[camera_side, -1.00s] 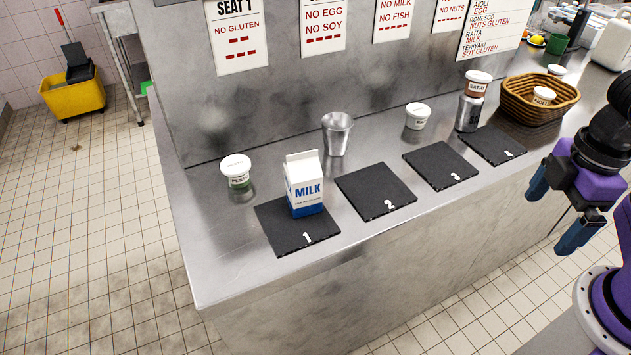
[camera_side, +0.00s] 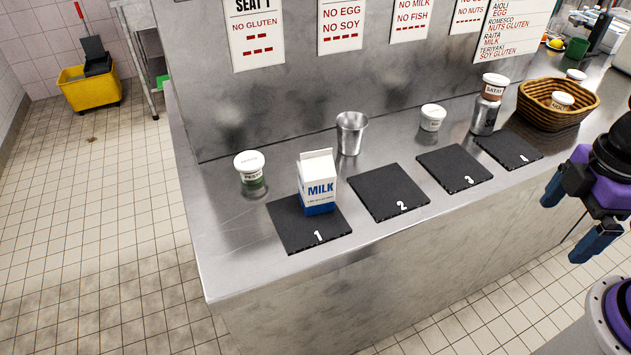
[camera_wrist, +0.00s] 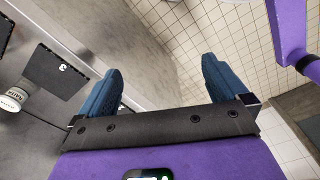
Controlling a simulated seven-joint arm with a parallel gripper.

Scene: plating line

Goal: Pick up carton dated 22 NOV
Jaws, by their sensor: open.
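A white and blue milk carton (camera_side: 318,182) stands upright on the dark slate marked 1 (camera_side: 290,238) in the side view. Its front reads MILK; the small print below is too small to read, so I cannot tell its date. It is the only carton in view. My gripper (camera_side: 562,226) is at the right edge of the side view, in front of the counter and far right of the carton. Its two blue fingers are apart with nothing between them. In the wrist view my gripper (camera_wrist: 161,66) is open over the counter edge and floor, and no carton shows.
A pesto tub (camera_side: 250,170) stands left of the carton and a metal cup (camera_side: 351,133) behind it. Slates 2 (camera_side: 388,190), 3 (camera_side: 454,168) and 4 (camera_side: 508,149) are bare. A satay tub on a metal can (camera_side: 485,115) and a basket (camera_side: 553,113) stand farther right.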

